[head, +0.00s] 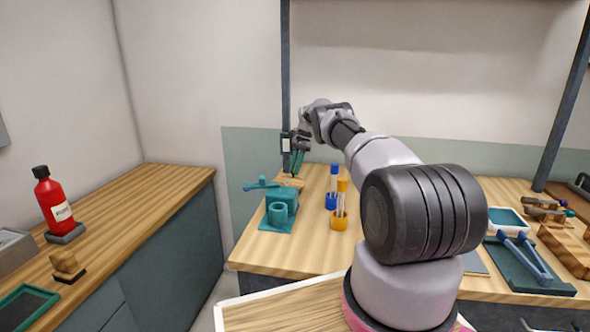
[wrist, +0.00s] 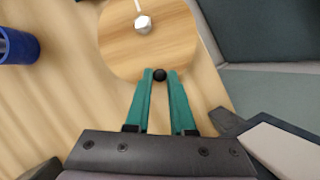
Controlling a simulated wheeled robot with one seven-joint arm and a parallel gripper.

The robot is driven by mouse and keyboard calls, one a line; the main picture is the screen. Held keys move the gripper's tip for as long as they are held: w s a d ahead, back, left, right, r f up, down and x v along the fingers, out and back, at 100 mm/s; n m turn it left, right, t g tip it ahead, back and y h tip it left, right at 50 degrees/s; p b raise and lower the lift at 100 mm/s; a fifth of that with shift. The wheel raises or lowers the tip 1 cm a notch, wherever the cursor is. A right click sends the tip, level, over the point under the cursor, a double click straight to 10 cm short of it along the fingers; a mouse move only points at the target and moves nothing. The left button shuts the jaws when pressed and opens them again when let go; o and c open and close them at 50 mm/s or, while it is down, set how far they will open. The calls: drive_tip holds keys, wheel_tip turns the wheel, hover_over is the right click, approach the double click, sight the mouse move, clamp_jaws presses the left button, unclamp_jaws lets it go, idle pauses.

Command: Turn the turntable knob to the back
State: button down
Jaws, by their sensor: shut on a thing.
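The turntable is a round light wooden disc (wrist: 168,48) in the wrist view. A small dark round knob (wrist: 159,74) sits at its near rim. My gripper (wrist: 160,82) has its teal fingers on either side of the knob, closed on it. In the head view my gripper (head: 294,171) points down at the turntable (head: 290,182), at the back left of the bench. The knob itself is hidden there. A white faceted piece (wrist: 142,23) stands on the disc, on the far side from my fingers.
A teal stand with a cup (head: 279,209) is in front of the turntable. Blue (head: 331,201) and yellow (head: 339,220) holders with tubes stand to its right. A blue cylinder (wrist: 16,46) shows at the wrist view's left. A dark post (head: 286,100) rises behind my gripper.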

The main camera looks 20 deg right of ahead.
drive_tip(key=c, duration=0.8)
unclamp_jaws()
wheel_tip(320, 180, up, 10)
